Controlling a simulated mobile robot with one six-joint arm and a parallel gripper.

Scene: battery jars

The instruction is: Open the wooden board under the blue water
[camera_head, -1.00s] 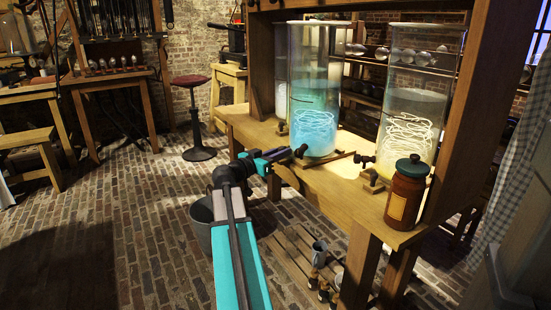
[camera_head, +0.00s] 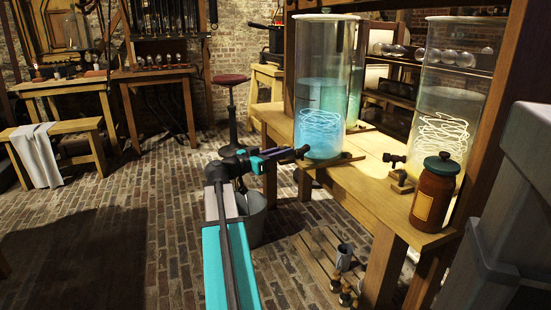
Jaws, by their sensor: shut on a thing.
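The glass jar with blue water (camera_head: 325,92) stands on the workbench, with a pale coiled tube glowing low inside it. A thin wooden board (camera_head: 345,160) lies under this jar, its edge sticking out at the front and right. My gripper (camera_head: 296,154) reaches from the left to the jar's lower front, just above the board's left end. It is shut on a small dark tap-like part there. The jaws are small and dark, so the exact grip is hard to see.
A second jar (camera_head: 446,100) with a dark tap (camera_head: 394,158) on a wooden block stands right. A brown bottle (camera_head: 435,195) sits at the bench's front edge. A grey bucket (camera_head: 252,218) and slatted crate (camera_head: 318,262) are below.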

